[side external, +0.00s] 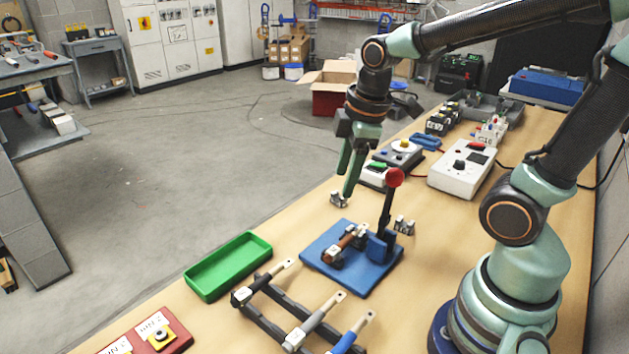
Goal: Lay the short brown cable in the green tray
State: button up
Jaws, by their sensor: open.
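The short brown cable (343,243) lies in the blue fixture (325,264), a flat plate with an upright black lever topped by a red knob (395,177). Pale metal ends show on the cable; part of it is hidden by the fixture's holders. The green tray (228,268) lies to the left of the fixture, near the bench's left edge, and looks empty. My gripper (346,184) points down, open and empty, above and behind the fixture, apart from the cable and to the left of the lever.
A dark rack holds black (262,282), grey (315,322) and blue (351,334) cables in front of the fixture. A red bin plate (160,335) sits at front left. Instruments (462,168) stand farther back.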

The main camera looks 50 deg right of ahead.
notch_tip(320, 180, down, 4)
jog(key=n+g, duration=0.2)
jog(key=n, duration=0.6)
send_over(342, 242)
jog(key=shift+g, duration=0.3)
jog(key=f, duration=0.7)
jog(key=shift+s+a, duration=0.15)
jog(key=shift+a, duration=0.05)
jog(key=shift+d+f, duration=0.15)
jog(key=shift+f, duration=2.9)
grip_shut()
